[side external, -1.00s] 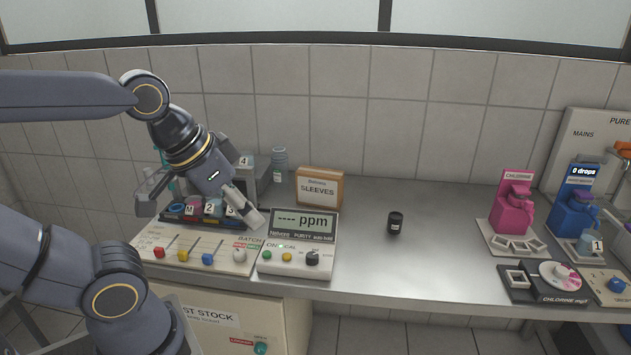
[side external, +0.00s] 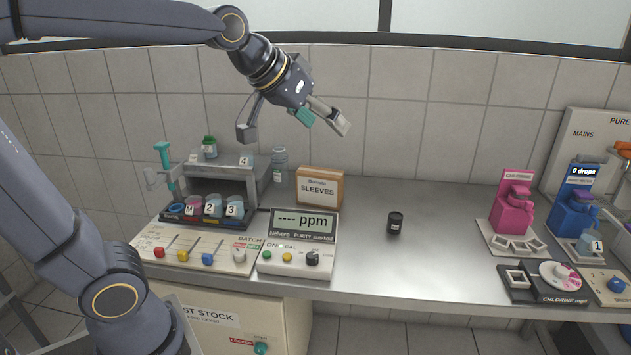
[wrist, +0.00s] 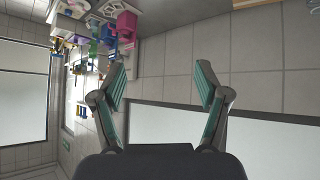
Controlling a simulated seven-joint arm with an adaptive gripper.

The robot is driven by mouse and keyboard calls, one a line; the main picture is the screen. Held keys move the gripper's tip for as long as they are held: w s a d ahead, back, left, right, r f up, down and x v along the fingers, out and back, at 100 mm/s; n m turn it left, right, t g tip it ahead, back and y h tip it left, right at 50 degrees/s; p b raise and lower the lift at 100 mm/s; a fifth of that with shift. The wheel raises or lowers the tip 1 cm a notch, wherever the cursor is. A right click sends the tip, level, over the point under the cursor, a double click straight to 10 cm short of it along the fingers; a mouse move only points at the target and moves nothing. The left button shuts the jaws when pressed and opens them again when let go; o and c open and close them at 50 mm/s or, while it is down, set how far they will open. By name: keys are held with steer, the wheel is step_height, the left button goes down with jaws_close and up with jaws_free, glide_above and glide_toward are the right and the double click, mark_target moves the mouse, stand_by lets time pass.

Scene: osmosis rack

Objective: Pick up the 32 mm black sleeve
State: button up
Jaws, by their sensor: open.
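A small black sleeve (side external: 395,222) stands upright on the steel bench, right of the ppm meter, with a light mark on its side. My gripper (side external: 296,130) is open and empty, high above the bench, up and to the left of the black sleeve. In the wrist view my gripper (wrist: 160,85) shows its two green-padded fingers spread apart with nothing between them. The black sleeve is not recognisable in the wrist view.
The sleeves box (side external: 320,188) and ppm meter (side external: 297,243) stand left of the black sleeve. A rack with numbered cups (side external: 205,222) is further left. Pink (side external: 512,214) and blue (side external: 574,212) dispensers stand right. The bench (side external: 440,235) around the black sleeve is clear.

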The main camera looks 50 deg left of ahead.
steer(key=w+a+f, duration=0.2)
steer(key=w, duration=0.9)
steer(key=g+y, duration=0.1)
steer(key=g, duration=0.2)
glide_above(396, 215)
steer(key=s+d, duration=0.2)
steer(key=s, duration=0.6)
step_height(396, 215, down, 23)
steer(key=shift+n, duration=0.4)
steer(key=x, duration=1)
steer(key=shift+w+a+r, duration=0.15)
steer(key=shift+a, duration=0.05)
steer(key=shift+w+r+x, duration=0.1)
steer(key=shift+w+x, duration=0.1)
steer(key=shift+x, duration=1.35)
steer(key=shift+w+r+x, duration=0.1)
steer(key=shift+w+x, duration=0.05)
steer(key=shift+x, duration=1.35)
steer(key=shift+a, duration=0.1)
steer(key=shift+c, duration=0.4)
steer(key=c, duration=1.1)
